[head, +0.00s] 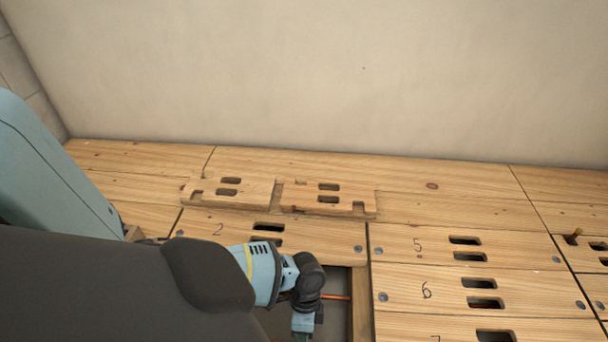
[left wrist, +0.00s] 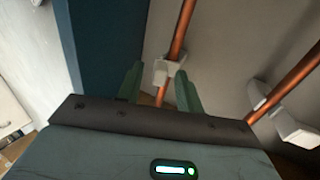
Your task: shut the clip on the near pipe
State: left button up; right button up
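In the left wrist view a copper pipe (left wrist: 181,32) runs down from the top, with a pale clip (left wrist: 161,74) on it. My left gripper (left wrist: 159,84) is open, its two green fingers apart on either side of this clip. I cannot tell whether they touch it or whether the clip is shut. A second copper pipe (left wrist: 294,79) is at the right, with another pale clip (left wrist: 291,126) beside it. In the head view my left arm reaches down into a floor opening; a short piece of copper pipe (head: 336,297) shows there. My right gripper is out of view.
Wooden floor boards (head: 460,208), some numbered and slotted, surround the opening. Two loose slotted boards (head: 328,205) lie behind it, before a plain wall (head: 330,80). A dark blue surface (left wrist: 108,50) stands left of the gripper in the left wrist view.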

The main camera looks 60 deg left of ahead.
pick_arm(q)
jog(key=shift+c, duration=0.3)
grip_shut()
jog(key=t+y+p, duration=0.1)
jog(key=p, duration=0.1)
jog(key=d+t+y+p, duration=0.1)
jog(key=p, duration=0.2)
jog(key=shift+s+r+p, duration=0.15)
jog(key=shift+s+p, duration=0.2)
jog(key=shift+s, duration=0.05)
jog(key=shift+s+d+f+t+y+p, duration=0.2)
jog(key=shift+t+y+p, duration=0.2)
jog(key=shift+y+p, duration=0.25)
jog(key=shift+f+t+y+p, duration=0.2)
jog(key=shift+t+y+p, duration=0.1)
jog(key=shift+p, duration=0.1)
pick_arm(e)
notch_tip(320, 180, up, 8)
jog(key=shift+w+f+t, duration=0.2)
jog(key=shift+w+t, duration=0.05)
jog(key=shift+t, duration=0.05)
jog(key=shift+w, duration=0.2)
pick_arm(q)
jog(key=shift+o, duration=0.3)
grip_release()
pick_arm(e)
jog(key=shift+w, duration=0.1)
